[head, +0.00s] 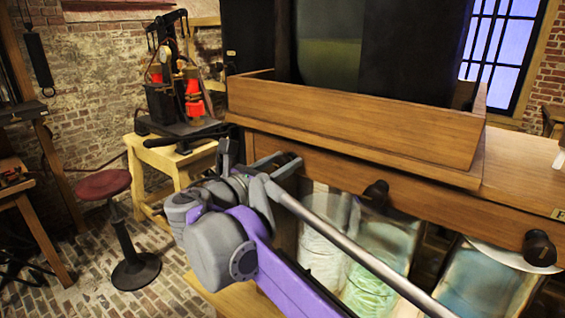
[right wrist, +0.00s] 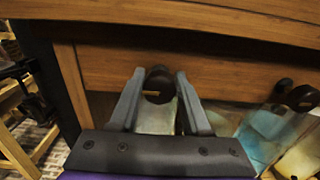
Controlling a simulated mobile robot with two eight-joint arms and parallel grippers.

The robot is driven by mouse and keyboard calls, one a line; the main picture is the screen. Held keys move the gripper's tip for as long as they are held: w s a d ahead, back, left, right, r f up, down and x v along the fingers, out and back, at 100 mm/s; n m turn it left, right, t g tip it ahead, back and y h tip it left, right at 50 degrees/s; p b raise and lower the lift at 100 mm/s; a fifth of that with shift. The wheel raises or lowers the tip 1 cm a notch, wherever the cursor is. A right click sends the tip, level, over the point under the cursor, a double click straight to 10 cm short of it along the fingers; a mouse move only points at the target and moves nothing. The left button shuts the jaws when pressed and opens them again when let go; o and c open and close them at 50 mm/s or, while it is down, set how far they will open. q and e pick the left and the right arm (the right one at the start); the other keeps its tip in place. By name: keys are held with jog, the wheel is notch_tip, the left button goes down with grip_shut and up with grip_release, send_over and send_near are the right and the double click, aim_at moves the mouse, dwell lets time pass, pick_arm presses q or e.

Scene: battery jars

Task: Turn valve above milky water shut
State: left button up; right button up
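My right gripper (head: 272,168) reaches to the leftmost dark valve knob (head: 291,162) on the wooden front. In the right wrist view the gripper's fingers (right wrist: 160,78) stand on either side of this knob (right wrist: 158,80), apparently with small gaps, so it looks open. A brass-coloured bar on the knob lies about level there. Below this knob is a jar of whitish, milky water (head: 323,238), partly hidden by my arm; it also shows between the fingers (right wrist: 155,118). My left gripper is not in view.
Two more dark knobs, a middle one (head: 376,193) and a right one (head: 539,247), sit above a greenish jar (head: 378,268) and a bluish jar (head: 485,285). A wooden box rim (head: 360,118) overhangs them. A red stool (head: 104,184) and yellow table (head: 160,158) stand left.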

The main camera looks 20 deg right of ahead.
grip_shut()
